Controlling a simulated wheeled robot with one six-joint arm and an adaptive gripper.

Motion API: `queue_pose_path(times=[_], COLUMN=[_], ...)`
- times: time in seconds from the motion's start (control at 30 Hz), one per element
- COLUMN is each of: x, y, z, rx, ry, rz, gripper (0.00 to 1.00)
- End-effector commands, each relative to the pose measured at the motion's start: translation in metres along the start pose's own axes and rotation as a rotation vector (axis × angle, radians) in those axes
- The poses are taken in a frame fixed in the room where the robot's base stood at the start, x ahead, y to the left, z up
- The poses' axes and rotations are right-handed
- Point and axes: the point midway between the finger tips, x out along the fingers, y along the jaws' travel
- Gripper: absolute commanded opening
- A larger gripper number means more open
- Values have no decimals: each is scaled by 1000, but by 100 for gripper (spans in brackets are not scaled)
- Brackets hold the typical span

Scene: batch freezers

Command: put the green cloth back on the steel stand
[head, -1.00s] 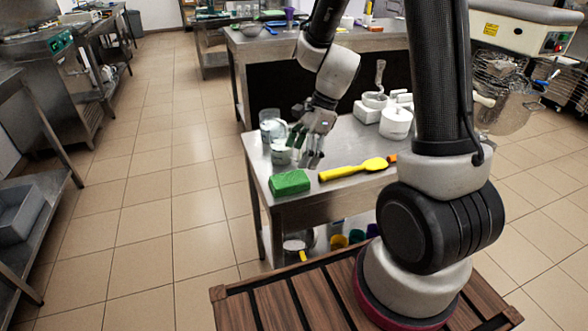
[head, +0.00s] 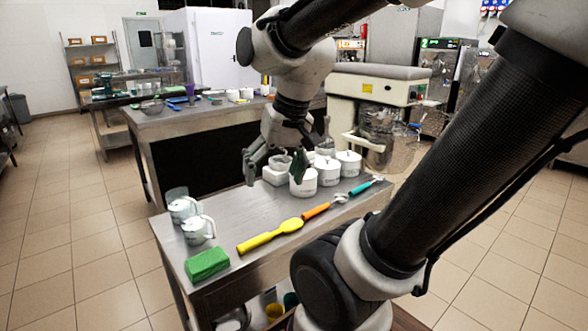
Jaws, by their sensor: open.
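The green cloth (head: 207,264) looks like a thick folded block and lies flat on the near left corner of a steel stand (head: 222,236). My gripper (head: 274,172) is open, with its fingers pointing down over the back middle of the stand, in front of the white tubs. It is well behind and to the right of the cloth and does not touch it. I see nothing clearly held between the fingers. The gripper partly hides the white containers behind it.
A yellow spatula (head: 268,236), an orange-handled tool (head: 318,209) and a teal-handled one (head: 362,186) lie along the stand's front. Two clear jugs (head: 197,230) stand at its left. White tubs (head: 328,173) crowd the back right. The stand's middle is bare.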

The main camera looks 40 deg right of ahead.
Motion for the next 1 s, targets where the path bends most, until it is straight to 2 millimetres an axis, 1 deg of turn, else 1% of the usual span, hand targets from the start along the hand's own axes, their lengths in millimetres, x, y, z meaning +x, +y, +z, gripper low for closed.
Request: queue_pose_path(times=[0.03, 0.1, 0.23, 0.37, 0.87, 0.9, 0.97, 1.0], x=[-10, -19, -27, -29, -29, -29, -29, -29], y=[8, 17, 28, 30, 30, 30, 30, 30], z=[8, 17, 26, 28, 28, 28, 28, 28], rx=[-81, -184, -292, -320, -316, -316, -316, -316], ry=[37, 69, 102, 108, 107, 107, 107, 107], rz=[14, 40, 70, 80, 78, 77, 77, 77], gripper=[82, 82, 82, 82, 82, 80, 69, 62])
